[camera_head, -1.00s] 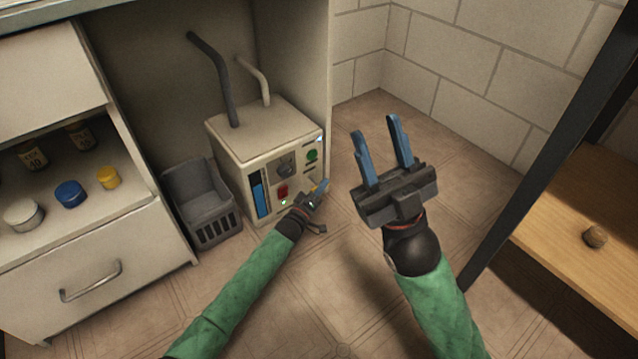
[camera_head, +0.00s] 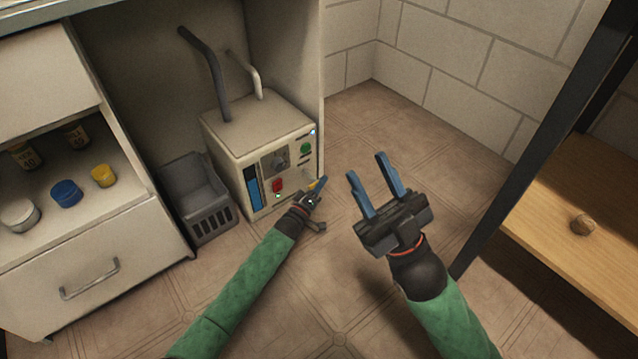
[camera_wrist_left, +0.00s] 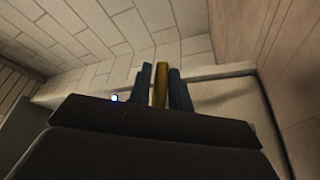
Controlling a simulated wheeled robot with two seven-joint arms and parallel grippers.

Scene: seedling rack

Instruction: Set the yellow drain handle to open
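The cream tank unit (camera_head: 240,150) stands on the floor inside the open cabinet bay, with its control panel facing right. The yellow drain handle (camera_head: 315,185) is a small yellow bit low at the panel's right side, mostly hidden by my left gripper (camera_head: 322,188). In the left wrist view the yellow handle (camera_wrist_left: 160,84) stands between the two blue fingers of my left gripper (camera_wrist_left: 160,75), which are closed around it. Its exact angle is hard to tell. My right gripper (camera_head: 366,164) is open and empty, raised above the floor to the right of the unit.
A grey basket (camera_head: 198,200) stands left of the unit. A drawer cabinet (camera_head: 100,265) with several small jars is at the left. A dark post (camera_head: 535,150) and a wooden shelf (camera_head: 560,200) are at the right. The floor between is clear.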

